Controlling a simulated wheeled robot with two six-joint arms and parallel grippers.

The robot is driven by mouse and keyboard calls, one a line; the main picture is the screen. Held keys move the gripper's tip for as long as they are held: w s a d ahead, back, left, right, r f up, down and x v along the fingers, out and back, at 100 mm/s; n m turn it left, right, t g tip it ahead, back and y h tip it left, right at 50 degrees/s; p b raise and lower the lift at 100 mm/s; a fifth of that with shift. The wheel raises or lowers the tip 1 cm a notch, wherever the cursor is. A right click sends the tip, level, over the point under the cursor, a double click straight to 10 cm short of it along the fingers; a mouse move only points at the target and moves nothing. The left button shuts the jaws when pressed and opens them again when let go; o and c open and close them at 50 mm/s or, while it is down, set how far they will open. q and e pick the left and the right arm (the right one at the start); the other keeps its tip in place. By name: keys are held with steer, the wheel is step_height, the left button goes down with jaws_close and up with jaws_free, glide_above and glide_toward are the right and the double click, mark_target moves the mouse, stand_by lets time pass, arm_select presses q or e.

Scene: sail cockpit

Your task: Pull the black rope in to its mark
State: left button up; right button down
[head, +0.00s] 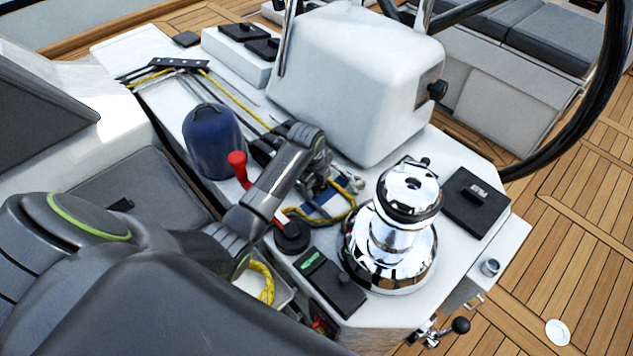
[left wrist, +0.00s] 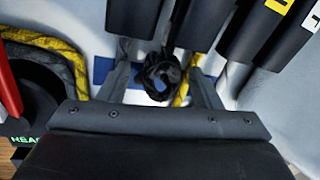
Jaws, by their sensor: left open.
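My left gripper (head: 318,188) is over the clutches, beside the chrome winch (head: 392,245); its arm hides part of them. In the left wrist view its two grey fingers (left wrist: 160,88) are apart. A dark looped piece (left wrist: 162,72), which looks like the black rope, lies between them; I see no grip on it. A yellow rope (left wrist: 190,78) runs close to the right finger. Dark lines, perhaps including the black rope (head: 137,72), show at the far left end of the console. I cannot make out a mark on the black rope.
Black clutch levers (left wrist: 205,20) stand just beyond the fingers. A red handle (head: 239,168) and a blue cylindrical object (head: 212,142) are left of my forearm. A white pedestal (head: 350,85) rises behind. Yellow rope (head: 262,283) lies in a bin below.

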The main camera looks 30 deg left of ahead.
arm_select(q)
steer(key=shift+f, duration=0.25)
steer(key=shift+c, duration=0.5)
